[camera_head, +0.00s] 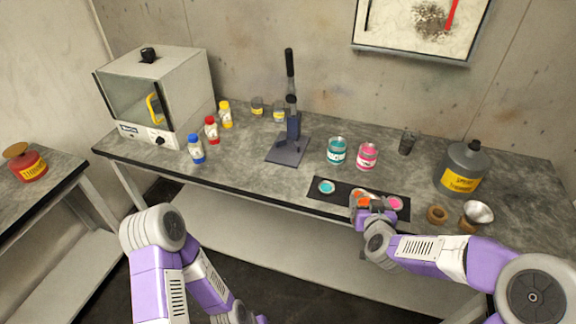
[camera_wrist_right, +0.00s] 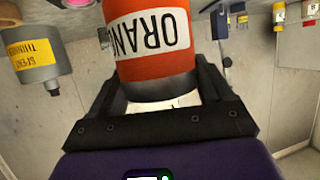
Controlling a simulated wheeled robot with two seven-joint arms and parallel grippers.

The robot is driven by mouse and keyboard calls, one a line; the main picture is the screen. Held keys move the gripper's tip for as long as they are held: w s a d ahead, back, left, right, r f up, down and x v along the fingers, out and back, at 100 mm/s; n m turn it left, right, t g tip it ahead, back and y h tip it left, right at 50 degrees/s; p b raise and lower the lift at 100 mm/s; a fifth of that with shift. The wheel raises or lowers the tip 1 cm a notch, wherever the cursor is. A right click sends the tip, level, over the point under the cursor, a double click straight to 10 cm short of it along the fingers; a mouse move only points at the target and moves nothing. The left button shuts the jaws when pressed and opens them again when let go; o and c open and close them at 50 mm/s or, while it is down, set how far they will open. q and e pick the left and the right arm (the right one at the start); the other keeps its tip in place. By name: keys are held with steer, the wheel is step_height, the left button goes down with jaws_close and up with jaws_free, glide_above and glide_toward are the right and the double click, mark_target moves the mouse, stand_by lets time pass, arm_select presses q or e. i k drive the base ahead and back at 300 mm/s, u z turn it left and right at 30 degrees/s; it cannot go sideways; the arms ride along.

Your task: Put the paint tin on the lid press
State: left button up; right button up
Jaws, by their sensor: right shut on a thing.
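The orange paint tin (camera_wrist_right: 153,40), with a white label reading "ORAN…", is between the fingers of my right gripper (camera_wrist_right: 155,105), which is shut on it. In the head view the orange tin (camera_head: 361,201) is at the black mat near the front edge, partly hidden by my right gripper (camera_head: 368,212). I cannot tell whether it touches the mat. The lid press (camera_head: 292,128) stands further back and to the left, with a dark flat base plate (camera_head: 286,152) that is bare. My left arm is folded at the lower left; its gripper is not visible.
A teal lid (camera_head: 327,187) and a pink lid (camera_head: 394,203) lie on the black mat (camera_head: 342,201). A thinner can (camera_head: 461,168) and a funnel (camera_head: 478,212) are at right.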

mark_target(286, 151)
steer(key=k, duration=0.8)
steer(key=z, duration=0.15)
steer(key=i, duration=1.15)
steer(key=u, duration=0.9)
steer(key=i, duration=0.5)
steer(key=u, duration=0.45)
